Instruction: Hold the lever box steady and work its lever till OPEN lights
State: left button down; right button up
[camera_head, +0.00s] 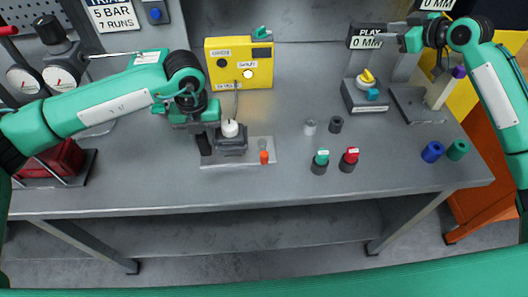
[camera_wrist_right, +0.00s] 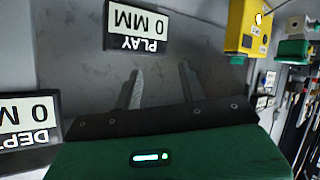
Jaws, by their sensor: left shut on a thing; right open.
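The lever box (camera_head: 231,146) is a dark grey block with a white-knobbed lever (camera_head: 230,128), on a light plate (camera_head: 262,157) left of the table's middle. A cable runs from it to a yellow box (camera_head: 222,81) behind. That box has two lamps: the upper left one is dark and the lower right one glows pale. Its labels are too small to read surely. My left gripper (camera_head: 205,142) is shut on the lever box from its left side. My right gripper (camera_head: 388,34) is open and empty, high at the back right; its spread fingers show in the right wrist view (camera_wrist_right: 161,88).
An orange-red peg (camera_head: 263,157) stands on the plate, right of the lever box. Red-capped (camera_head: 348,160) and green-capped (camera_head: 320,162) cylinders stand further right. A grey box with a yellow knob (camera_head: 367,76) stands at back right, near PLAY display (camera_head: 367,36). The front table strip is clear.

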jog(key=s+a+f+n+g+y, duration=0.1)
jog(key=a+n+g, duration=0.1)
jog(key=a, duration=0.4)
jog(key=s+a+f+n+g, duration=0.1)
jog(key=a+n, duration=0.1)
jog(key=a, duration=0.5)
jog(key=n+g+h, duration=0.7)
jog(key=n+g, duration=0.1)
jog(key=n, duration=0.6)
send_near(264, 154)
notch_tip(264, 154, down, 10)
jog(key=shift+w+a+f, duration=0.1)
jog(key=shift+w, duration=0.05)
grip_shut()
